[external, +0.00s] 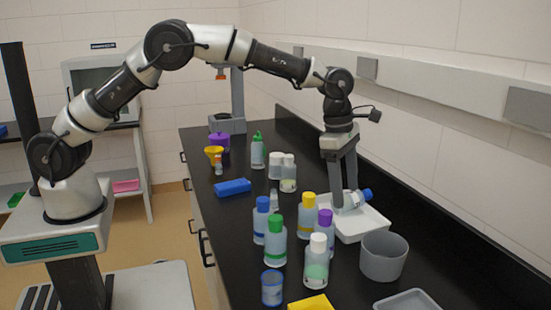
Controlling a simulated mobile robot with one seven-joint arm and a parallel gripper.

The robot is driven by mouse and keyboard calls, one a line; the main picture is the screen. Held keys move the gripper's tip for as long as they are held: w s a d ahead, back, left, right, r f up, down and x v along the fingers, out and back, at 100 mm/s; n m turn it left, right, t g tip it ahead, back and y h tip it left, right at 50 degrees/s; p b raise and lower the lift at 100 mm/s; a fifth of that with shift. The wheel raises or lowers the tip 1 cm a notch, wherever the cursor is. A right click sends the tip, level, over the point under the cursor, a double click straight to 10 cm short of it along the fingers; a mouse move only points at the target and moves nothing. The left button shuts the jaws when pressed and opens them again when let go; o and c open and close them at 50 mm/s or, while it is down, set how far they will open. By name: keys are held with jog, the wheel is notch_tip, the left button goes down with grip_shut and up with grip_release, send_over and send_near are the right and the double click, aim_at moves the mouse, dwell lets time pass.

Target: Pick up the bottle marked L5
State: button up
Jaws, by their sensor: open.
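Several capped bottles stand on the black bench, and no L5 marking is legible on any of them. Upright ones include a yellow-capped bottle (306,222), a purple-capped bottle (325,234), a green-capped bottle (275,243), a white-capped bottle (317,263) and a blue-capped bottle (261,222). Another bottle with a blue cap (366,194) lies on its side in a white tray (372,225). My gripper (346,198) points down over that tray, open, with its fingers at the lying bottle. Whether they touch it I cannot tell.
A grey round tub (384,257) stands in front of the tray. A blue block (233,187), more bottles and a yellow funnel (214,153) are farther back. A yellow item (311,303) and a shallow grey tray (408,301) lie at the front. A wall bounds the bench's right side.

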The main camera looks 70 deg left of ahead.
jog(key=s+d+n+b, duration=0.1)
jog(key=s+d, duration=0.2)
jog(key=s, duration=0.4)
jog(key=n+t+h+b, duration=0.1)
jog(key=n+t+h, duration=0.1)
send_near(308, 247)
jog(key=shift+y, duration=0.3)
jog(key=b+x, duration=0.1)
jog(key=x, duration=0.9)
jog(key=shift+w+d+f+b, duration=0.2)
jog(key=shift+d+b, duration=0.1)
jog(key=shift+b, duration=0.1)
jog(key=shift+d+x, duration=0.15)
jog(key=shift+x, duration=1.15)
jog(key=shift+d+x, duration=0.15)
jog(key=shift+x, duration=1.15)
jog(key=shift+s, duration=0.15)
jog(key=c, duration=1.2)
